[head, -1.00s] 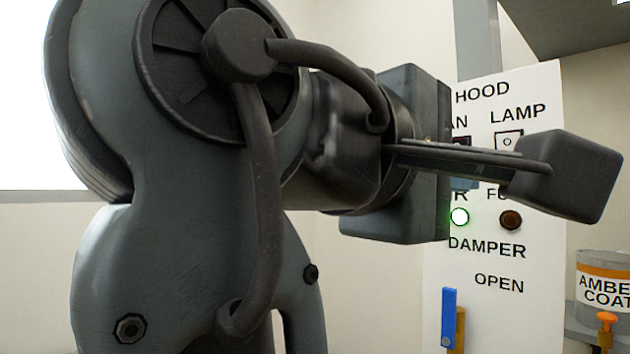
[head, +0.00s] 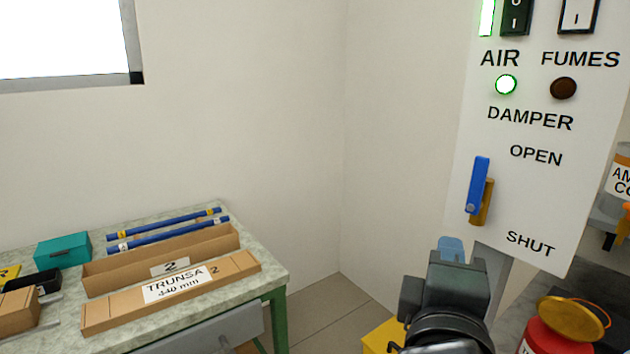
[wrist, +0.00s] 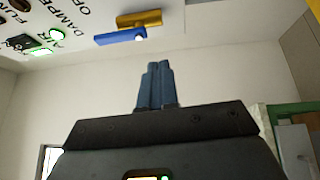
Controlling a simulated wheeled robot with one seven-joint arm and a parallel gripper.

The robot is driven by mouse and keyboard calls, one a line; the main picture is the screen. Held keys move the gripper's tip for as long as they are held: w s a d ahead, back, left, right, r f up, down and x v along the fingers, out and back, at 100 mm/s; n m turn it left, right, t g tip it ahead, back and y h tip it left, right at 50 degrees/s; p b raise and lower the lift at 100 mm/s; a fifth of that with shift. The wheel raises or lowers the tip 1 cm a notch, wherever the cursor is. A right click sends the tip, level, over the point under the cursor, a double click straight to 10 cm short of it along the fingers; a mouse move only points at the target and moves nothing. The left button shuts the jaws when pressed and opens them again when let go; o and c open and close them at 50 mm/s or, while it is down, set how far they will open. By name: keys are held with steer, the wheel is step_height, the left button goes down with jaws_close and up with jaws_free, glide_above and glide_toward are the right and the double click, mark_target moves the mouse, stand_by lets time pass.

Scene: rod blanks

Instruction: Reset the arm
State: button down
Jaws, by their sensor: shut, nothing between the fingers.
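My gripper (head: 452,248) shows at the lower middle right of the head view, pointing up, below and left of the hood panel's damper lever. In the wrist view its two blue fingers (wrist: 155,85) are together with nothing between them. The blue damper lever (head: 478,185) points up toward OPEN on the white panel (head: 540,200). It also shows in the wrist view (wrist: 120,37), apart from the fingertips. The AIR lamp (head: 506,85) glows green and the FUMES lamp (head: 563,88) is dark.
A table (head: 215,325) at left holds a long cardboard box (head: 170,290) marked TRUNSA, an open tray (head: 160,257) marked 2, blue rods (head: 165,230) and a teal box (head: 62,250). A red can (head: 560,330) stands at lower right. Floor shows between.

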steer(key=s+d+f+m+g+y, duration=0.25)
steer(key=s+f+y, duration=0.45)
steer(key=s+f, duration=0.95)
steer(key=s+d+f+m, duration=0.1)
steer(key=s+m, duration=0.4)
steer(key=s, duration=0.5)
steer(key=s+d+f+m, duration=0.1)
steer(key=s+d+m, duration=0.1)
steer(key=s+m, duration=0.4)
steer(key=s, duration=0.4)
steer(key=shift+d, duration=0.2)
steer(key=shift+d, duration=0.1)
